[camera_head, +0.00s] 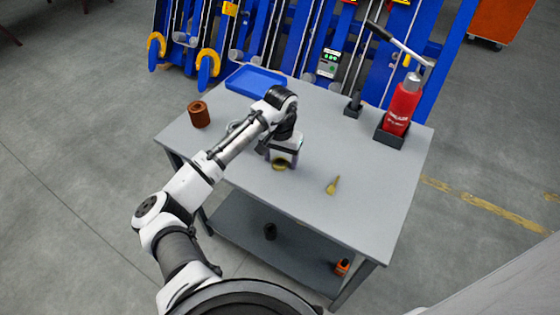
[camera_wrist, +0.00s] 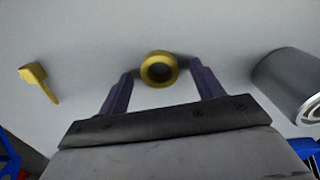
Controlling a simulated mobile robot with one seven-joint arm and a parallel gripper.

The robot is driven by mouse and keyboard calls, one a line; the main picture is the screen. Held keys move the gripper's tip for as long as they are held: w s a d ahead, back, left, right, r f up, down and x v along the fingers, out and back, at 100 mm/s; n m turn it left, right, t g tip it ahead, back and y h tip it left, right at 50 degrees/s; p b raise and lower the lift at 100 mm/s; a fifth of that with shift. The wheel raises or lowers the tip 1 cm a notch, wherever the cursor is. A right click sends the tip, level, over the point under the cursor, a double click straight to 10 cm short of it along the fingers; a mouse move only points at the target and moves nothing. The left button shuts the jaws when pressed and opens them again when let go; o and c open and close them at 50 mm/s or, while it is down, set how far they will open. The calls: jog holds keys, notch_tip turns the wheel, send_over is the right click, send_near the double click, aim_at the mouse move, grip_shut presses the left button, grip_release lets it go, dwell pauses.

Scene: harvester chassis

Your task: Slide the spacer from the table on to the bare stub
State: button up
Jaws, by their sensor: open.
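The spacer appears to be a short yellow ring (camera_head: 280,165) on the grey table (camera_head: 365,205), just below my gripper (camera_head: 284,159). In the wrist view the yellow ring (camera_wrist: 158,57) lies between my two spread dark fingers, with its hole facing the camera. The fingers are open, with a gap visible on each side of the ring. Several grey cylindrical parts (camera_head: 236,55) show on the blue chassis (camera_head: 170,30) behind the table; I cannot tell which is the bare stub.
A yellow pin-like piece (camera_head: 333,186) lies right of the ring. A grey cylinder (camera_wrist: 287,82) lies on its other side. A brown cylinder (camera_head: 199,115), a blue tray (camera_head: 256,79) and a red bottle-shaped tool (camera_head: 402,108) stand around the table's edges. The front right tabletop is clear.

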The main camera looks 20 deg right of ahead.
jog(key=c, duration=1.2)
jog(key=shift+o, duration=0.2)
